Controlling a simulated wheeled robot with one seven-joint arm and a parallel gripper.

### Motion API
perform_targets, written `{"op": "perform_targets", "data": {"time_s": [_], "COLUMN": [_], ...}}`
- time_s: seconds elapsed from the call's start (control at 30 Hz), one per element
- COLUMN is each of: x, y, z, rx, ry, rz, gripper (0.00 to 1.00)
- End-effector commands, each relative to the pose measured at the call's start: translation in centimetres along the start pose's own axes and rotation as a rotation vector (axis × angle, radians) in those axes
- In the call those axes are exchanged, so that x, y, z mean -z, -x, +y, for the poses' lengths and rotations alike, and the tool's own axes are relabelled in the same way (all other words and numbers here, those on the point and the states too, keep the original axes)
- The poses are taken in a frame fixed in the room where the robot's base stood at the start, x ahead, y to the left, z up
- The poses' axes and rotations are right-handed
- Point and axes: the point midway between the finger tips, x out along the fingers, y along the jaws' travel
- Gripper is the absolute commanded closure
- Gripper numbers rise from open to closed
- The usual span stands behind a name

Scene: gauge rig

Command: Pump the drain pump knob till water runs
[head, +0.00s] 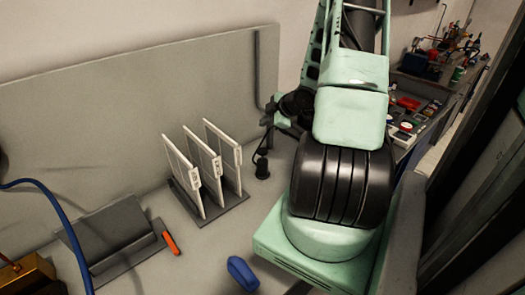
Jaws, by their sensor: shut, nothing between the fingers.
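My gripper (270,131) shows small and dark in the head view, left of my pale green arm and partly hidden by it. It is shut and appears empty. A small black upright piece (262,170) stands on the grey bench just below it, with a thin dark stem or cable rising toward the gripper. It may be the drain pump knob, but I cannot tell for sure. I cannot tell whether the gripper touches it. No running water shows.
A rack of white panels (207,172) stands left of the black piece. A grey sloped block (108,228), an orange-red piece (171,243), a blue object (242,273) and a blue hose (62,215) lie further forward. A grey wall panel (130,105) backs the bench.

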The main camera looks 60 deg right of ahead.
Motion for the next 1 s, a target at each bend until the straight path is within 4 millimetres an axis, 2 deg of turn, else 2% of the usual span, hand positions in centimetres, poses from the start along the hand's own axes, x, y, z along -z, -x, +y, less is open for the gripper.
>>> {"op": "perform_targets", "data": {"time_s": [0.27,0.47,1.0], "x": [0.0,-0.6,-4.0], "y": [-0.1,-0.9,-5.7], "z": [-0.1,-0.7,-4.2], "rx": [0.001,0.001,0.002], "ry": [-0.002,-0.003,-0.002], "rz": [-0.002,-0.002,-0.002], "gripper": [1.0,1.0,1.0]}}
